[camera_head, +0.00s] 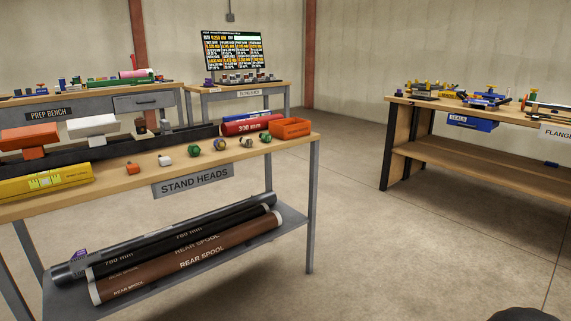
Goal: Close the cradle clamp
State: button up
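I cannot make out a cradle clamp for certain from here. On the prep bench (75,103) at the back left, a pink cylinder (136,73) lies by a long green part (115,82); whether a clamp is there is too small to tell. On the flange bench (545,120) at the right, several small yellow, blue and grey fixtures (485,98) stand close together, also too small to tell apart. My gripper is not in view. A dark rounded shape shows at the bottom right edge, cut off by the frame.
A screen (234,51) stands at the back. The floor (400,250) between the benches is clear.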

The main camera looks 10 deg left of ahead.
aim_at(132, 56)
jog(key=i, duration=5.5)
jog(key=u, duration=0.5)
jog(key=i, duration=7.45)
jog(key=u, duration=1.7)
